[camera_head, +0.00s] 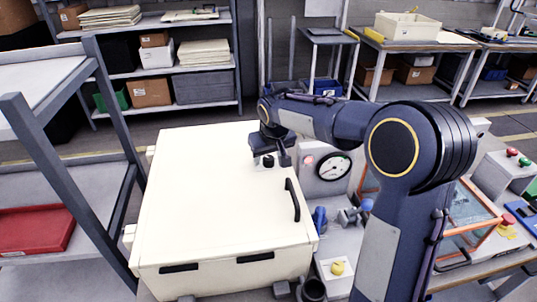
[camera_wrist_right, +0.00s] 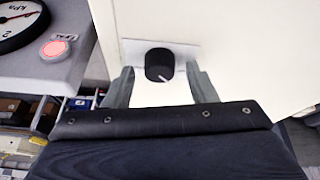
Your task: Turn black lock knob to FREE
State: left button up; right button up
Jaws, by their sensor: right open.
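The black lock knob (camera_wrist_right: 159,65) sits on a pale plate on the cream cabinet (camera_head: 215,205). In the right wrist view a white pointer line on it points down and to the right. My right gripper (camera_head: 276,158) is at the cabinet's far right part. In the wrist view its two grey fingers are open on either side of the knob, with a visible gap at each side. No FREE marking can be read. My left gripper is not in view.
A black handle (camera_head: 292,200) stands up on the cabinet right of centre. A pressure gauge (camera_head: 334,166) and a red button (camera_wrist_right: 55,48) are beside the cabinet. A yellow knob (camera_head: 337,267) on a white box is at the front right. A grey shelf rack with a red tray (camera_head: 35,230) stands left.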

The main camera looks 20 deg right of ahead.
jog(key=shift+c, duration=0.3)
jog(key=c, duration=0.9)
jog(key=m, duration=0.2)
jog(key=m+h, duration=0.1)
jog(key=m, duration=0.1)
jog(key=shift+a+f+g+h, duration=0.1)
jog(key=shift+a+g+h, duration=0.05)
jog(key=shift+g+h, duration=0.15)
jog(key=m+g+h, duration=0.1)
jog(key=m, duration=0.2)
jog(key=shift+w+m, duration=0.15)
jog(key=shift+m, duration=0.15)
jog(key=m, duration=0.2)
jog(key=m+g+h+p, duration=0.1)
jog(key=m, duration=0.1)
jog(key=shift+w+m+g, duration=0.1)
jog(key=shift+m+g, duration=0.2)
jog(key=m+g+p, duration=0.2)
jog(key=m, duration=0.3)
jog(key=shift+w+m, duration=0.1)
jog(key=shift+m, duration=0.2)
